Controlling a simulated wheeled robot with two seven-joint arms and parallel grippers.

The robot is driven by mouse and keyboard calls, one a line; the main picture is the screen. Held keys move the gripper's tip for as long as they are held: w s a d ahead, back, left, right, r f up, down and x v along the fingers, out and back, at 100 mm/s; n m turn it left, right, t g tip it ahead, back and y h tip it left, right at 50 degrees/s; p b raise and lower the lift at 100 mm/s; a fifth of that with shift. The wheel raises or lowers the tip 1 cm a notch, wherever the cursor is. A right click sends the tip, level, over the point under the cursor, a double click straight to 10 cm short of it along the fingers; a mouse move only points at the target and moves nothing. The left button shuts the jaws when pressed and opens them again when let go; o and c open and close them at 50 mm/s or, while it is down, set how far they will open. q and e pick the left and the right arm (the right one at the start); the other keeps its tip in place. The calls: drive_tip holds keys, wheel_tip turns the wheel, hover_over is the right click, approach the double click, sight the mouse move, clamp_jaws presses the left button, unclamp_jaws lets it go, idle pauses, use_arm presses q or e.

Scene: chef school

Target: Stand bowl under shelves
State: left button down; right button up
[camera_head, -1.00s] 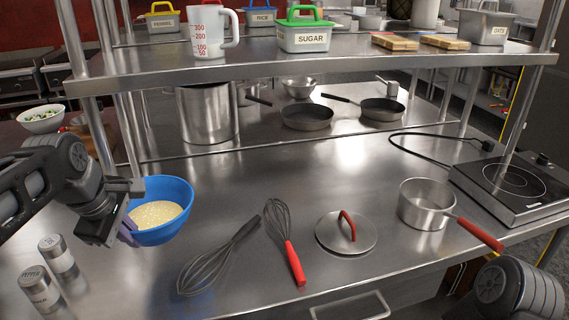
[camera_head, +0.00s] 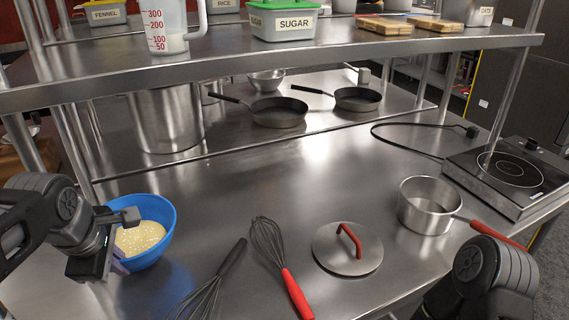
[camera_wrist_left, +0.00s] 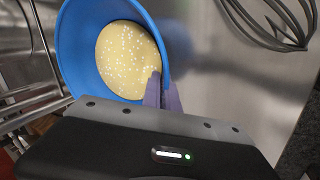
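The blue bowl (camera_head: 163,213), with a pale yellow, white-specked mass (camera_head: 139,238) inside, is at the left of the steel counter (camera_head: 215,190), in front of the shelf unit. My left gripper (camera_head: 122,264) is at its near left rim. In the left wrist view the bowl (camera_wrist_left: 72,40) looks tilted, and the purple fingers (camera_wrist_left: 163,95) close on its rim. I cannot tell whether its base touches the counter. The upper shelf (camera_head: 250,60) runs across the back. My right arm shows at the lower right; its gripper is out of view.
Two whisks (camera_head: 268,240) (camera_head: 212,287), a red-handled lid (camera_head: 348,248) and a saucepan (camera_head: 428,208) lie in front. A tall pot (camera_head: 166,118) and two pans (camera_head: 278,111) (camera_head: 357,98) stand under the shelf. An induction hob (camera_head: 508,175) is at right. The middle counter is clear.

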sight(143, 200)
use_arm(q)
drive_tip(key=shift+w+r, duration=0.1)
drive_tip(key=shift+w, duration=0.05)
drive_tip(key=w+p, duration=0.1)
drive_tip(key=w, duration=0.4)
drive_tip(key=w+a+p, duration=0.1)
drive_tip(key=w, duration=0.5)
drive_tip(key=w+a+p, duration=0.1)
drive_tip(key=w+p, duration=0.1)
drive_tip(key=w, duration=0.3)
drive_tip(key=shift+w+a, duration=0.15)
drive_tip(key=shift+w, duration=0.2)
drive_tip(key=shift+w, duration=0.5)
wheel_tip(143, 200, down, 4)
drive_tip(key=shift+r+p, duration=0.2)
drive_tip(key=shift+p, duration=0.25)
drive_tip(key=shift+f+b, duration=0.2)
drive_tip(key=shift+b, duration=0.1)
drive_tip(key=c, duration=1.6)
unclamp_jaws()
drive_tip(key=shift+s, duration=0.1)
drive_tip(key=shift+c, duration=0.2)
